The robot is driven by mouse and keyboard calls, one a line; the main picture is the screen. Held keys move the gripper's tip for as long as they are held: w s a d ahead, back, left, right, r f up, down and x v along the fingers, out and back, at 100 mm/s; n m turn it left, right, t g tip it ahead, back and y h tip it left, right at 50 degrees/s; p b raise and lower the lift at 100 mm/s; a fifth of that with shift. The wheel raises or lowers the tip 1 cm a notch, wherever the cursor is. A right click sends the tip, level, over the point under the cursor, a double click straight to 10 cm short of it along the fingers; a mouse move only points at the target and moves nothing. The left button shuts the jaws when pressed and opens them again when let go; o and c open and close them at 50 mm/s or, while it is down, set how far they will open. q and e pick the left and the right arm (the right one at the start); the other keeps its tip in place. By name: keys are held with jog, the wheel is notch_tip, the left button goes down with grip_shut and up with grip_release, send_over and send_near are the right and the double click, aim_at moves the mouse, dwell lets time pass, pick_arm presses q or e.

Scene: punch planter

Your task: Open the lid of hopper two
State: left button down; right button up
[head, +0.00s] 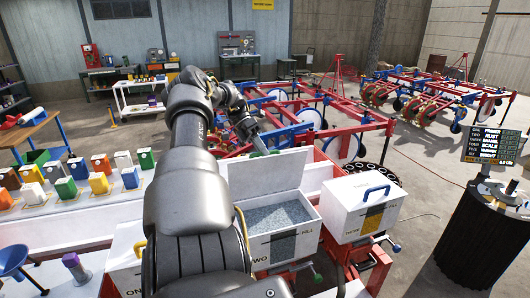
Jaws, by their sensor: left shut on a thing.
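Hopper two (284,244) is a white box marked "TWO" and "FILL", in the middle of the head view. Its white lid (268,178) stands raised at the back, and grey granules show inside. My left gripper (257,140) is at the top edge of the raised lid, shut on what appears to be its handle. The fingers and handle are small and partly hidden there. My right gripper is not in view.
A closed white hopper with a blue handle (377,190) stands to the right. Hopper one (123,262) is partly behind my arm at left. Red and blue planter frames (330,115) lie behind. A bench with several coloured containers (100,163) is at left; a dark drum (478,240) is at right.

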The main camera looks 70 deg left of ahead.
pick_arm(q)
jog(key=shift+s+a+f, duration=0.15)
jog(key=shift+a+f, duration=0.2)
jog(key=shift+f, duration=0.4)
jog(key=c, duration=1.7)
grip_release()
jog(key=shift+o, duration=1.2)
jog(key=shift+a, duration=0.2)
jog(key=shift+o, duration=0.3)
jog(key=shift+w+a+f, duration=0.1)
jog(key=shift+w+a, duration=0.1)
jog(key=shift+w, duration=0.05)
jog(key=b+v, duration=0.2)
jog(key=v, duration=0.5)
jog(key=shift+r+b, duration=0.35)
jog(key=shift+s, duration=0.1)
